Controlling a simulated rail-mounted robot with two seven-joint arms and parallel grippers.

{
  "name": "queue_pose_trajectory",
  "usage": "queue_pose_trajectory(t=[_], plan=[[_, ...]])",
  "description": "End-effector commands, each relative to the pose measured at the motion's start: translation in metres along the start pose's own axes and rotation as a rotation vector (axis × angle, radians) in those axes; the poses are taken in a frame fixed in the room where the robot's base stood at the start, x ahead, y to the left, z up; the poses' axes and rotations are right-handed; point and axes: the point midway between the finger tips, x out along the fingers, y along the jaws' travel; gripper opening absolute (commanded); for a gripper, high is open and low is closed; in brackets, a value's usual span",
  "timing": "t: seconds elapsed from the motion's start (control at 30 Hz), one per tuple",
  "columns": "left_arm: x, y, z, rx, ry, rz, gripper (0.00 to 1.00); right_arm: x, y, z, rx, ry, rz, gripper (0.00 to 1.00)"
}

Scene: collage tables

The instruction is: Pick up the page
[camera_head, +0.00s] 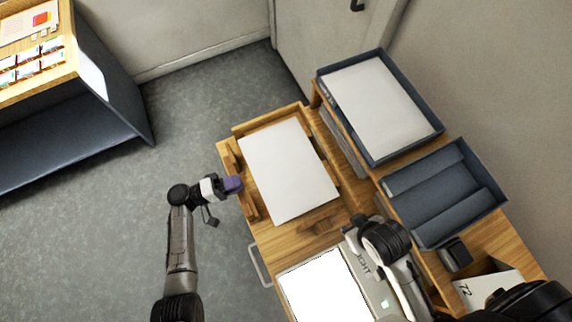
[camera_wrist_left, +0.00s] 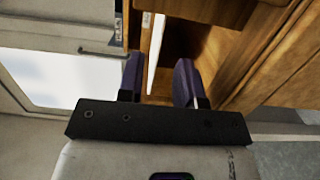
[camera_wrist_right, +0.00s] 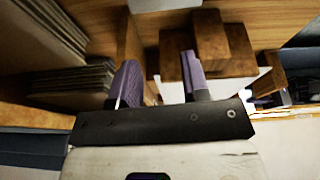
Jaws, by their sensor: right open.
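A white page (camera_head: 289,172) lies flat in a wooden holder (camera_head: 262,128) on the table in the head view. My left gripper (camera_head: 236,185) is at the holder's left edge, beside the page. In the left wrist view its purple fingers (camera_wrist_left: 158,62) stand apart, with a thin white edge (camera_wrist_left: 155,50) showing between and beyond them; I cannot tell whether they touch it. My right gripper (camera_wrist_right: 160,62) is open and empty, above wooden blocks (camera_wrist_right: 208,45) in the right wrist view. In the head view my right arm hides its fingers.
A blue tray (camera_head: 436,124) with a white sheet (camera_head: 378,108) and an empty dark blue tray (camera_head: 446,192) stand on the right. A device with a white surface (camera_head: 325,288) is at the near side. A shelf unit (camera_head: 122,97) stands far left, with open floor between.

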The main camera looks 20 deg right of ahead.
Motion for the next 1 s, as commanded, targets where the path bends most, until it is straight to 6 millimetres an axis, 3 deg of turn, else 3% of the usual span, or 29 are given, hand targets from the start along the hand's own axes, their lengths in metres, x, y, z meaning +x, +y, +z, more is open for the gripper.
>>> queue_pose_trajectory(t=[0.43, 0.7, 1.0], plan=[[0.048, 0.001, 0.0, -0.001, -0.001, 0.001, 0.33, -0.003, 0.001, -0.001, -0.001, 0.0, 0.001, 0.43], [0.054, 0.0, 0.0, 0.0, -0.001, -0.001, 0.33, -0.003, 0.003, -0.001, -0.009, -0.002, 0.007, 0.43], [0.054, 0.0, 0.0, 0.0, -0.001, -0.001, 0.06, -0.003, 0.003, -0.001, -0.009, -0.002, 0.007, 0.43]])
